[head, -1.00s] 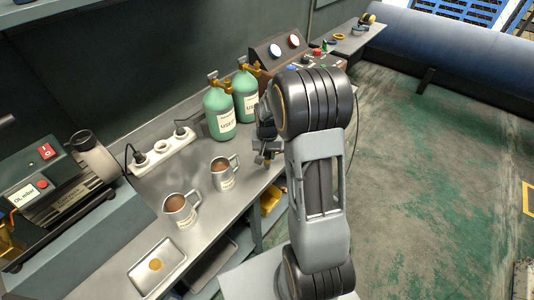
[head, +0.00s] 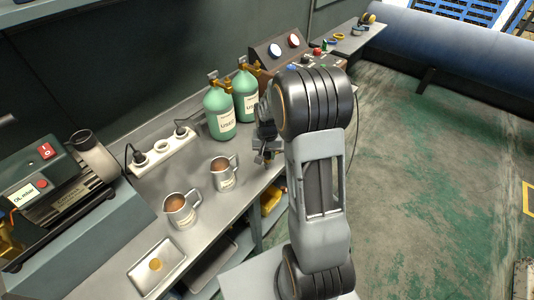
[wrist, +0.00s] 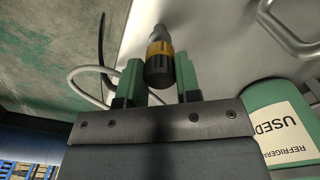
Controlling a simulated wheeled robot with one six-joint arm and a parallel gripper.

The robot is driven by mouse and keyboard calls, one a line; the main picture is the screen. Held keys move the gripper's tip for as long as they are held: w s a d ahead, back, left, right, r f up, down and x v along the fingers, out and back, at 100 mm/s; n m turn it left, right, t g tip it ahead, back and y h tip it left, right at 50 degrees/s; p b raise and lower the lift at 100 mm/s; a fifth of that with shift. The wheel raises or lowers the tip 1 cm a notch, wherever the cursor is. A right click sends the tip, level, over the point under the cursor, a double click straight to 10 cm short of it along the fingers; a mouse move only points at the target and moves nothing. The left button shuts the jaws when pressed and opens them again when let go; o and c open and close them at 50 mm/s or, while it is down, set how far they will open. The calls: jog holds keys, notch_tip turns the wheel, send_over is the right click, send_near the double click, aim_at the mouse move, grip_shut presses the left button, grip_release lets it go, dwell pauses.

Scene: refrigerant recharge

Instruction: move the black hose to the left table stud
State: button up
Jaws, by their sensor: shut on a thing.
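My gripper (wrist: 158,78) shows in the wrist view with a green finger on each side of a dark hose end with a brass-coloured collar (wrist: 160,50). It is shut on this end of the black hose, over the grey metal tabletop. In the head view my gripper (head: 266,151) is at the bench's front edge, right of the mugs and partly hidden by my arm. A thin black line (wrist: 104,55), perhaps the hose, runs at the upper left of the wrist view. I cannot make out the left table stud or whether the hose end touches one.
Two mugs (head: 223,174) (head: 181,211), a tray (head: 145,278) and a power strip (head: 163,151) stand left of my gripper. Two green cylinders (head: 219,115) (head: 245,97) stand behind it, before a gauge box (head: 279,50). A pump (head: 62,180) is far left.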

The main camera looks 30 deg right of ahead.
jog(key=shift+f+b, duration=0.7)
jog(key=shift+f, duration=0.15)
dwell(0.4)
jog(key=o, duration=1)
jog(key=shift+r, duration=0.1)
notch_tip(320, 180, up, 14)
jog(key=shift+f, duration=0.2)
jog(key=s+a+n+t, duration=0.1)
jog(key=s+a+n, duration=0.1)
jog(key=s, duration=0.3)
jog(key=s+a+r+n+t, duration=0.1)
jog(key=s+a+n, duration=0.1)
jog(key=s+a, duration=0.2)
jog(key=s+a+r+n+t, duration=0.1)
jog(key=s+a+n, duration=0.1)
jog(key=s, duration=0.5)
jog(key=shift+a+r+t, duration=0.1)
jog(key=shift+a+t, duration=0.3)
jog(key=shift+a, duration=0.5)
